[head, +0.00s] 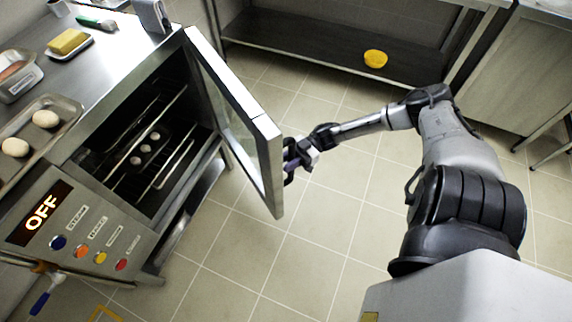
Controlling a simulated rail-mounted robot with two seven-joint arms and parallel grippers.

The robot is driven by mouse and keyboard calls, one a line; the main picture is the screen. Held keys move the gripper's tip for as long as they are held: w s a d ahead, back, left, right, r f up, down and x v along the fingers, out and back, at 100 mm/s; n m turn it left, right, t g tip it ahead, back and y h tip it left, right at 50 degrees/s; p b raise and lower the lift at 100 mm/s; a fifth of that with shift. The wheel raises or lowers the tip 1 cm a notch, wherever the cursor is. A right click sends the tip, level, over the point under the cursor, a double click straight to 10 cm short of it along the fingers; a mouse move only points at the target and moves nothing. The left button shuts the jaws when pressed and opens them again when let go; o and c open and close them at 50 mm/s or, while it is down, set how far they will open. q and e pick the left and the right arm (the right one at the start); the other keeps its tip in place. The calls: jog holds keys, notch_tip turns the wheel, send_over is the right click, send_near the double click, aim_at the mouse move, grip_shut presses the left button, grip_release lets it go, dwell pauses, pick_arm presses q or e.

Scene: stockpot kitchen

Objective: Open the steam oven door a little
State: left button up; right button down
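The steam oven (100,220) stands at the left with a front panel reading OFF. Its door (240,115) stands wide open, swung out to the right, so the dark interior with wire racks (150,150) shows. My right gripper (292,160) is at the outer side of the door, near its free edge. The fingers are small and partly merge with dark and purple parts there, so I cannot tell whether they are open, shut or touching a handle. My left gripper is not in view.
A tray (40,125) with dough balls, a butter dish (68,43) and a green-handled tool (97,22) sit on the oven top. A yellow bowl (375,58) is on the far table's lower shelf. The tiled floor (330,230) right of the door is clear.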

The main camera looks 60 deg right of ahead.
jog(key=shift+r, duration=0.1)
jog(key=c, duration=1.3)
grip_release()
jog(key=o, duration=0.4)
jog(key=shift+s, duration=0.2)
jog(key=shift+w, duration=0.1)
jog(key=shift+p+v, duration=0.95)
jog(key=shift+v, duration=5.95)
